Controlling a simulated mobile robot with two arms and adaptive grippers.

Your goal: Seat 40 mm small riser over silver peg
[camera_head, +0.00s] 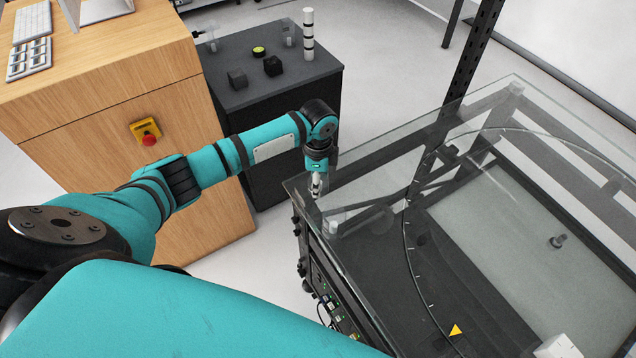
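I cannot clearly identify the 40 mm small riser. A small clear upright piece (288,40) stands on the dark side table, but I cannot tell whether it is a riser. My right gripper is not in view.
The dark side table (240,95) also holds two black blocks (272,66), a yellow-green disc (259,52) and a black-and-white striped post (308,35). A wooden cabinet (100,75) with a red stop button (149,139) stands left. A dark upright post (470,65) rises behind the glass.

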